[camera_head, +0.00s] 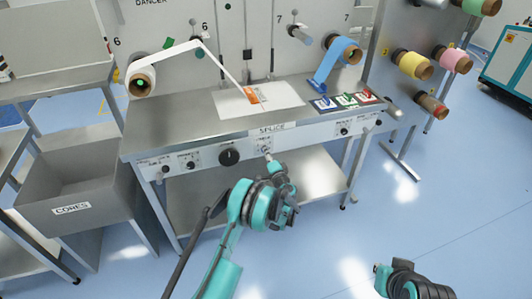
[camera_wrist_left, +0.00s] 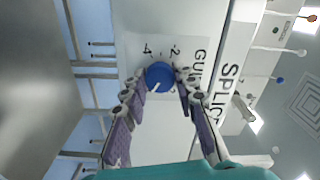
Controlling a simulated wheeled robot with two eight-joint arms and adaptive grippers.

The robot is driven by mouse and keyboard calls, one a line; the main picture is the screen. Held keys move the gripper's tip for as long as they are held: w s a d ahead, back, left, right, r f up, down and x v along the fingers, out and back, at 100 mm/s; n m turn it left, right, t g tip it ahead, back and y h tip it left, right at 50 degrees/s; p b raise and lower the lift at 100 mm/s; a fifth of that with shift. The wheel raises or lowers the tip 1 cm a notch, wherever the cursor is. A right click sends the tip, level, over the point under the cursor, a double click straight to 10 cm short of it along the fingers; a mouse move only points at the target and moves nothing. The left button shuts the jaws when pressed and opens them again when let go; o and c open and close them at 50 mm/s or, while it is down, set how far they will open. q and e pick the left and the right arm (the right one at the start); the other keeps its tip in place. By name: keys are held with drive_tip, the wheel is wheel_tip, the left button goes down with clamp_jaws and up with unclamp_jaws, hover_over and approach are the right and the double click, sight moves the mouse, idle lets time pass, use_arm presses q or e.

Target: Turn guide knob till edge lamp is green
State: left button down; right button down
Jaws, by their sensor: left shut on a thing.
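The blue guide knob (camera_wrist_left: 159,76), with a pale pointer line, sits on a white dial plate marked with numbers and "GUI" in the left wrist view. My left gripper (camera_wrist_left: 161,84) has its two fingers on either side of the knob and is shut on it. In the head view my left gripper (camera_head: 267,158) reaches the bench's front panel under the SPLICE label, and the knob is mostly hidden. My right gripper (camera_head: 383,274) is low at the bottom right, away from the bench.
The steel bench (camera_head: 190,115) carries a white sheet (camera_head: 235,103) and coloured cards (camera_head: 345,101). A black knob (camera_head: 229,157) is left of my left gripper. A grey CORES bin (camera_head: 70,209) stands at the left.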

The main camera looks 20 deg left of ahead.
use_arm(q)
drive_tip(key=c, duration=1.2)
unclamp_jaws()
drive_tip(key=v, duration=1.2)
